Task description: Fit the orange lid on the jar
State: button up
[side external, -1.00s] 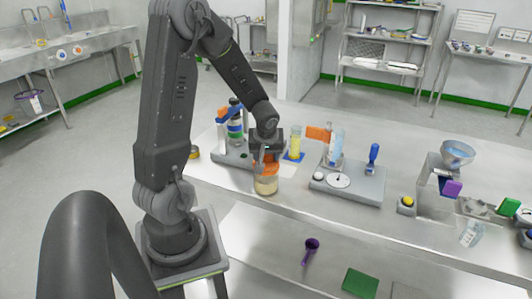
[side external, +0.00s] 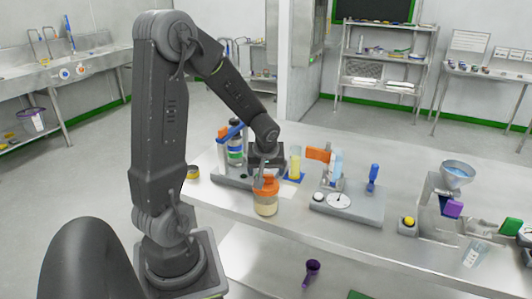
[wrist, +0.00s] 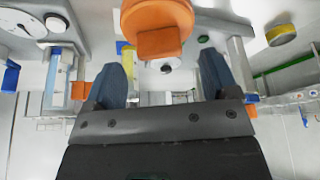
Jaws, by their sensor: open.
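The orange lid (side external: 266,186) sits on top of the clear jar (side external: 266,208), which stands upright near the table's front edge and holds pale contents. I cannot tell whether the lid is fully seated. My gripper (side external: 264,181) is directly above the lid, pointing down. In the wrist view its two blue-grey fingers (wrist: 163,62) are wide apart with nothing between them.
A grey stand with bottles (side external: 235,150) is behind left of the jar, and a yellow cylinder (side external: 295,163) behind right. A grey device with a white dial (side external: 339,200) stands to the right. A yellow-and-dark roll (side external: 193,172) lies left. The table front right of the jar is clear.

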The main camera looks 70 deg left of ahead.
jog(key=v, duration=1)
jog(key=shift+r, duration=0.3)
jog(key=shift+d, duration=0.1)
jog(key=s+d+r+m+t+h, duration=0.1)
jog(key=s+d+r+m, duration=0.1)
jog(key=d+m, duration=0.2)
jog(key=s+d+r+m+t+h, duration=0.1)
jog(key=d+m, duration=0.4)
jog(key=d, duration=0.5)
jog(key=s+d+r+m+t+h, duration=0.2)
jog(key=s+d+m, duration=0.1)
jog(key=d+m, duration=0.2)
jog(key=shift+s+d+r, duration=0.3)
jog(key=shift+d, duration=0.75)
